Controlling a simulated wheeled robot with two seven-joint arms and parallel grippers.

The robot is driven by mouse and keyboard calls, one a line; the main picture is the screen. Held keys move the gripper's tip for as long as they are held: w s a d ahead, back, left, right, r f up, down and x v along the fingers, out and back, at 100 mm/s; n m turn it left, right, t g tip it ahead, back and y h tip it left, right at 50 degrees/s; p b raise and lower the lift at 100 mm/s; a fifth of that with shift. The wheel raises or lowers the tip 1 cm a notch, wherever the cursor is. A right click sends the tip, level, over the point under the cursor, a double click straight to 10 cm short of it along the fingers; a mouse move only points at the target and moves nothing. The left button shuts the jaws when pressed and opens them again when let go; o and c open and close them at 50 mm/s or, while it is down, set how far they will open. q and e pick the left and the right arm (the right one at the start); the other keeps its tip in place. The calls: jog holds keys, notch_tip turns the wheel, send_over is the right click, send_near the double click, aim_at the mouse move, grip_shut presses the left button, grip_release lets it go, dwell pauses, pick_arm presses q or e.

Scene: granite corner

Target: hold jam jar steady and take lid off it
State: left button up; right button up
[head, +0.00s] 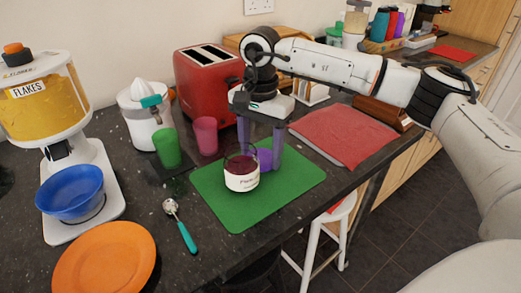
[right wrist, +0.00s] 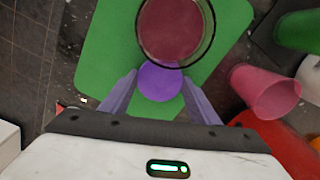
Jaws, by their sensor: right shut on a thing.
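The jam jar (head: 242,174) stands upright on the green mat (head: 235,212), with dark red contents and a white label. The right wrist view shows the jar (right wrist: 174,28) from above, its round glass rim around dark red, with no lid seen on it. My right gripper (head: 264,155) points down just behind and right of the jar. Its fingers are shut on a purple round piece (right wrist: 160,82), close beside the jar's rim; whether this piece is the lid, or touches the jar, I cannot tell. My left gripper is not in view.
A green cup (head: 167,147) and a pink cup (head: 205,136) stand left of the mat. A red toaster (head: 207,82) is behind. A teal-handled scoop (head: 182,226) and an orange plate (head: 105,262) lie front left. The mat's front part is clear, near the counter edge.

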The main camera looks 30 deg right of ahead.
aim_at(261, 157)
jog(key=shift+f, duration=0.15)
jog(key=o, duration=1.2)
jog(key=shift+c, duration=0.2)
notch_tip(261, 157, up, 12)
